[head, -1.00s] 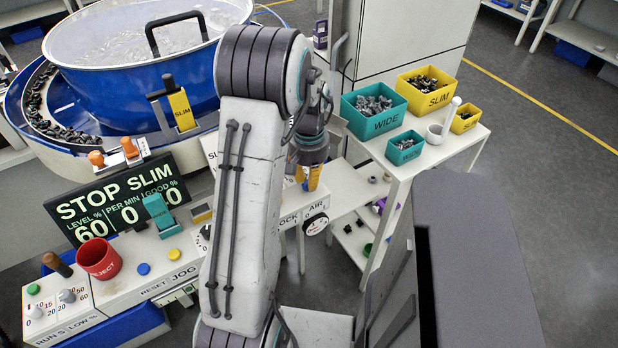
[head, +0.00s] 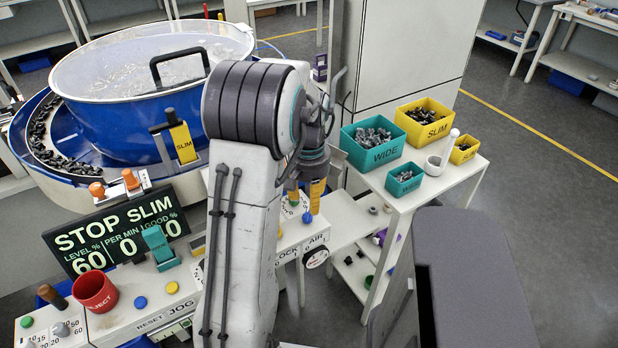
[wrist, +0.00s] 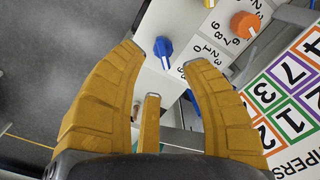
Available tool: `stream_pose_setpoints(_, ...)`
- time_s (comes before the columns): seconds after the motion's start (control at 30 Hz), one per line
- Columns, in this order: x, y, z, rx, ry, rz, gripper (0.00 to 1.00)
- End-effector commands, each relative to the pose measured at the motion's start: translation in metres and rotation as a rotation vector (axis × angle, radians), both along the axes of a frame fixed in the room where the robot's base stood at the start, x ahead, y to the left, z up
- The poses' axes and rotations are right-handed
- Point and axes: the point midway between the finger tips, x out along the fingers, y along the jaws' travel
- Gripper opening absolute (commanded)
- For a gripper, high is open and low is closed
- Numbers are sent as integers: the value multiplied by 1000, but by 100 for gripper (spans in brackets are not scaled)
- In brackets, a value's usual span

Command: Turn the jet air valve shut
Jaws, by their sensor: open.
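A blue knob (head: 307,218) sits on the white panel top just above the AIR label (head: 319,239). It also shows in the wrist view (wrist: 163,50), with a dial of small numbers to its right. A pointer ridge on it runs toward the lower part of the picture. My gripper (head: 306,197), with yellow fingers, is open over the panel. No contact shows, and the gap in depth cannot be told. My arm hides part of the panel in the head view.
An orange knob (wrist: 244,25) stands right of the blue one. A round black-and-white dial (head: 316,258) is on the panel's front. A numbered coloured board (wrist: 285,100) lies at right. A blue bowl (head: 130,125) stands left; teal and yellow bins (head: 372,150) stand right.

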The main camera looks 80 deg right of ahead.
Motion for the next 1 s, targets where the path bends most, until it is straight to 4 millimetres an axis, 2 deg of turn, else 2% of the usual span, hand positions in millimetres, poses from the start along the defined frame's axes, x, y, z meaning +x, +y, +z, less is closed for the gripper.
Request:
stream_pose_setpoints(0.03,0,-1,10,-5,0,0,42)
stream_pose_setpoints(0.2,0,0,37,-3,0,0,42)
stream_pose_setpoints(0.4,0,0,58,-2,0,0,42)
stream_pose_setpoints(0.6,0,0,68,0,0,0,42)
stream_pose_setpoints(1.0,0,0,69,1,0,0,42)
